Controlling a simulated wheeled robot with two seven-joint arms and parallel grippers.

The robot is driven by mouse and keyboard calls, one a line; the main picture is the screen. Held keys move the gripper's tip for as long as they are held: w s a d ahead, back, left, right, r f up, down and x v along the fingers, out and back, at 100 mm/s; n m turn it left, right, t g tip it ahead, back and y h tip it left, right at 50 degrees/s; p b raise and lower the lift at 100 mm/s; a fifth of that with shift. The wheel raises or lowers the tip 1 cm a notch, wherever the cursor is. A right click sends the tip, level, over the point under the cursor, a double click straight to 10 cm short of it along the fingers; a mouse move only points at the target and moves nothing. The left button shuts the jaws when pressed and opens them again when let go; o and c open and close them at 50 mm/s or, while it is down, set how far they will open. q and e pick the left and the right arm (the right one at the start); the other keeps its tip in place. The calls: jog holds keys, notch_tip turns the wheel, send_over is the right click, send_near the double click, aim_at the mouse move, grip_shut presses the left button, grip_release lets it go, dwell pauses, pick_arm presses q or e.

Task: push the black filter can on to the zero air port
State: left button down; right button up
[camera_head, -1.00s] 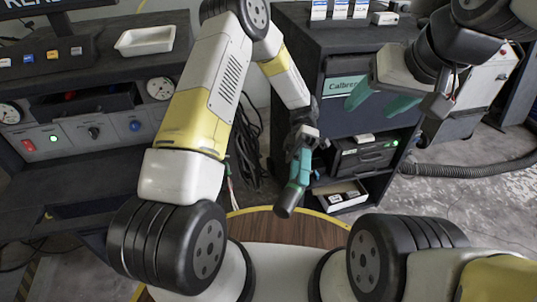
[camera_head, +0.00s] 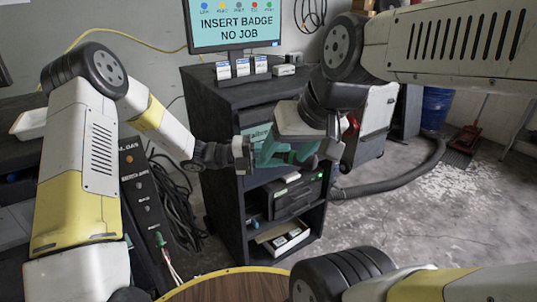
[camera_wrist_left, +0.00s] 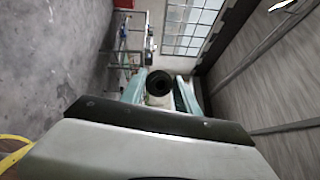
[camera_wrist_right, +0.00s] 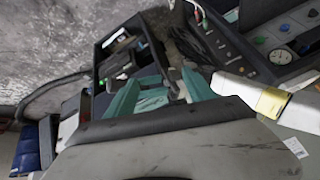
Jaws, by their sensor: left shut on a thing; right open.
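My left gripper (camera_head: 246,154) is ahead of me in the head view, by the dark cabinet. In the left wrist view its teal fingers (camera_wrist_left: 160,88) are shut on a dark round-ended thing (camera_wrist_left: 159,82), which looks like the black filter can. My right gripper (camera_head: 287,153) is close beside the left one in the head view, and its body covers part of that area. In the right wrist view its teal fingers (camera_wrist_right: 160,95) are apart with nothing seen between them. I cannot tell which fitting is the zero air port.
A dark gas panel (camera_head: 143,195) with knobs and a green fitting (camera_head: 159,239) stands at left. The cabinet (camera_head: 225,205) holds a device (camera_head: 292,197) and an open box.

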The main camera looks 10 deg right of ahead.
jog(key=shift+c, duration=0.6)
jog(key=w+d+f+m+t+y, duration=0.25)
jog(key=d+f+m+y, duration=0.35)
jog(key=d+m, duration=0.55)
jog(key=w+d+f+m+t+y, duration=0.25)
jog(key=d+f+m+y, duration=0.5)
jog(key=m, duration=0.75)
jog(key=w+a+r+h, duration=0.1)
jog(key=w+a, duration=0.5)
jog(key=shift+a+r+n, duration=0.1)
jog(key=shift+n, duration=0.15)
